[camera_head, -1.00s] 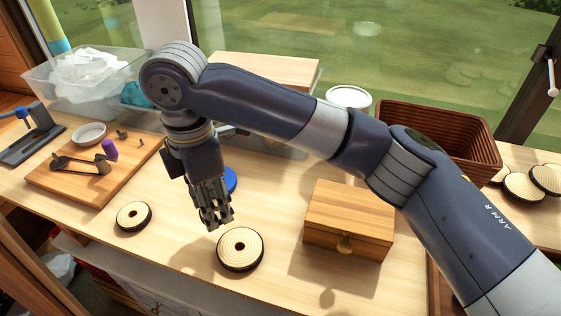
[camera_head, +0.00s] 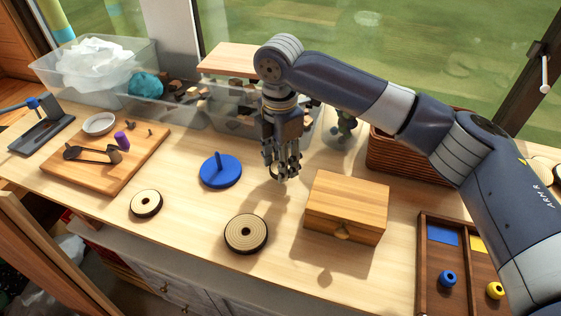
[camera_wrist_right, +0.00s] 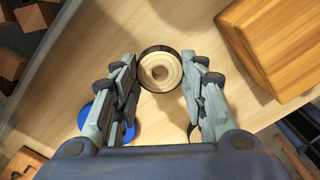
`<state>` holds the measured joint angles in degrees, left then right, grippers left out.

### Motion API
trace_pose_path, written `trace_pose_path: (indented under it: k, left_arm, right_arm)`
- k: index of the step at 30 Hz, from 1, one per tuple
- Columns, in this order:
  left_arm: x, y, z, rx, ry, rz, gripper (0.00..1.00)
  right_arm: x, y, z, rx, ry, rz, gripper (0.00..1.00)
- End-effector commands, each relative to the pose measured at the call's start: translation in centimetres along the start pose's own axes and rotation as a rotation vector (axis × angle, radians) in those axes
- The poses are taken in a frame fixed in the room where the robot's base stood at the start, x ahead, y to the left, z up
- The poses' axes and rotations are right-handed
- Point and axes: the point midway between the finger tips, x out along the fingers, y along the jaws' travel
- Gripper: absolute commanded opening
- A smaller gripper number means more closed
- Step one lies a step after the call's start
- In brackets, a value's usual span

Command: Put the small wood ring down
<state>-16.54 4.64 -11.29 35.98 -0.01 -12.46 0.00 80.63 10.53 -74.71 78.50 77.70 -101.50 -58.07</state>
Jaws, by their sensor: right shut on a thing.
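My right gripper (camera_head: 283,172) points down over the table, between the blue peg base (camera_head: 220,172) and the wooden box. In the wrist view the right gripper (camera_wrist_right: 162,80) is shut on the small wood ring (camera_wrist_right: 160,70), which has a pale face, dark rim and centre hole. In the head view the fingers largely hide this ring, and its height above the table is unclear. A larger pale ring (camera_head: 246,234) and another ring (camera_head: 146,204) lie flat on the table. The blue base shows partly behind the fingers in the wrist view (camera_wrist_right: 128,132). My left gripper is out of view.
The wooden box (camera_head: 347,207) stands close right of the gripper. Clear bins (camera_head: 95,80) line the back. A wooden board (camera_head: 100,160) with small tools is at left, a dark divided tray (camera_head: 425,275) at front right. Bare tabletop (camera_head: 195,225) lies between the two rings.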

Motion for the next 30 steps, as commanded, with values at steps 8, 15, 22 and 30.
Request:
trace_pose_path:
  k: [8,15,22,30]
  left_arm:
    - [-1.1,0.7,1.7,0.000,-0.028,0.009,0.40]
    - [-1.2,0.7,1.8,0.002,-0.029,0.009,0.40]
    - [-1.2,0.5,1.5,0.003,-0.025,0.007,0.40]
    - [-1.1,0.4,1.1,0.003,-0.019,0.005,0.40]
  right_arm:
    - [2.5,-0.1,-0.1,0.000,0.000,-0.001,0.11]
    - [2.7,-0.1,-0.1,0.000,0.000,-0.002,0.11]
    - [2.8,-0.1,-0.1,0.000,-0.001,-0.001,0.61]
    - [2.8,-0.1,-0.1,0.000,-0.001,-0.001,0.61]
